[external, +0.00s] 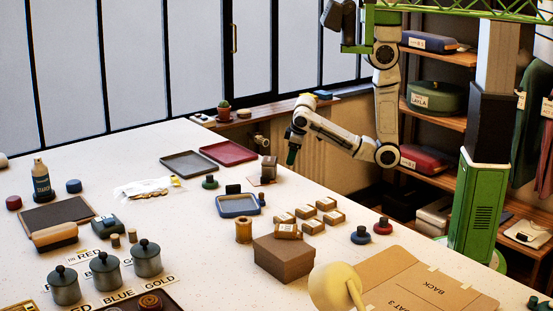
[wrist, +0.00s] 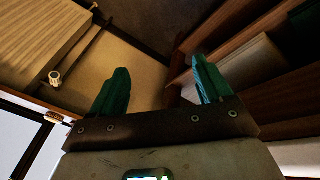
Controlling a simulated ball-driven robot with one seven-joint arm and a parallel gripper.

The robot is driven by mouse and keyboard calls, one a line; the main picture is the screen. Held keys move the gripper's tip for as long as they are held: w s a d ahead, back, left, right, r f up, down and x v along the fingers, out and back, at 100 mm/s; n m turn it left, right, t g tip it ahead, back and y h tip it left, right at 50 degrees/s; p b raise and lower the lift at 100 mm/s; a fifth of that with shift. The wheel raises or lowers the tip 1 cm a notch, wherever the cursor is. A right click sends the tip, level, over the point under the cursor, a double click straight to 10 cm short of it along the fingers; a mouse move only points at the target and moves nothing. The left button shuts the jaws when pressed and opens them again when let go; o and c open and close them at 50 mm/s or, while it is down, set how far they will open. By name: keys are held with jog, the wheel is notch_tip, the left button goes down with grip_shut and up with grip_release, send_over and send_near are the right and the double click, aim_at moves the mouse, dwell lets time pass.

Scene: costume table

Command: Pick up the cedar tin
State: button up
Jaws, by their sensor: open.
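Several small tan-brown labelled tins or boxes (external: 312,226) stand in a group on the right part of the white table. One more of them (external: 287,231) lies on top of a brown cardboard box (external: 284,258). The labels are too small to read, so I cannot tell which is the cedar tin. My gripper (external: 292,156) is above the table's far right edge, behind the group and apart from it. In the wrist view, my gripper (wrist: 160,88) shows two green fingers spread wide with nothing between them.
A blue tray (external: 238,211), a wooden spool (external: 243,231) and stamps with blue (external: 361,236) and red (external: 383,227) bases stand around the group. A pale yellow lamp (external: 335,286) is in front. Shelves (external: 432,118) stand right of the arm; a window sill (external: 262,114) lies behind.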

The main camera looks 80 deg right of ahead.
jog(key=w+a+r+t+h, duration=0.1)
jog(key=w+a+r+t, duration=0.1)
jog(key=w+r, duration=0.8)
notch_tip(320, 180, up, 11)
jog(key=g+y, duration=0.4)
jog(key=g, duration=0.1)
send_over(269, 159)
jog(key=shift+d+r, duration=0.1)
jog(key=shift+s+f+b, duration=0.2)
jog(key=shift+b, duration=0.1)
jog(key=f, duration=0.7)
jog(key=f+b, duration=0.1)
jog(key=f, duration=0.2)
jog(key=shift+w+a+f, duration=0.15)
jog(key=shift+a+f, duration=0.05)
jog(key=shift+a, duration=0.05)
jog(key=shift+r, duration=0.1)
jog(key=c, duration=0.9)
